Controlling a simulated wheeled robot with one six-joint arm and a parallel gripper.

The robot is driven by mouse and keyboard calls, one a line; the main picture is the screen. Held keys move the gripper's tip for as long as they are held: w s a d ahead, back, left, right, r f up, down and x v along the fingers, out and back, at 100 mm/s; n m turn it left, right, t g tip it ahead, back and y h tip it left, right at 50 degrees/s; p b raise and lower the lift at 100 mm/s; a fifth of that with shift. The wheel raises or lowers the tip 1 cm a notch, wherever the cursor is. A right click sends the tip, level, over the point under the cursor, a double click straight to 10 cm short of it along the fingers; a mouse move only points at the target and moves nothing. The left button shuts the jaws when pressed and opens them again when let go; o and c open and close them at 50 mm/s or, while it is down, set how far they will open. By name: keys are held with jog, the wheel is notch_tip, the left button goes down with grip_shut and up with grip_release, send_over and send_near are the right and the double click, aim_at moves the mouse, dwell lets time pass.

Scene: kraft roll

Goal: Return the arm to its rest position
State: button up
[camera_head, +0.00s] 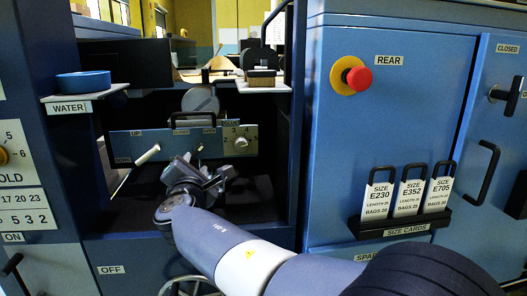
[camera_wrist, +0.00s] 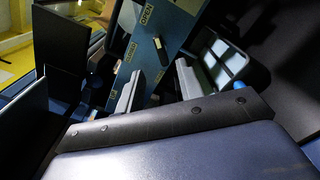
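My gripper (camera_head: 212,180) is at the end of my grey and white arm, in front of the dark bay of the blue machine. In the wrist view its two grey fingers (camera_wrist: 155,88) stand apart, with nothing seen between them. A blue panel (camera_head: 125,146) with several labels, a white lever and a knob lies just behind and above the gripper in the head view. The panel also shows beyond the fingers in the wrist view (camera_wrist: 183,27), with a label reading OPEN. I cannot tell whether the gripper touches anything.
A WATER shelf (camera_head: 112,91) with a blue round dish (camera_head: 83,81) juts out at upper left. A small shelf holds a brown block (camera_head: 261,79). At right are a red emergency button (camera_head: 359,78), a SIZE CARDS rack (camera_head: 400,224) and door handles. Dark bay walls flank the gripper.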

aim_at(198, 151)
jog(key=x, duration=1)
jog(key=shift+w+d, duration=0.1)
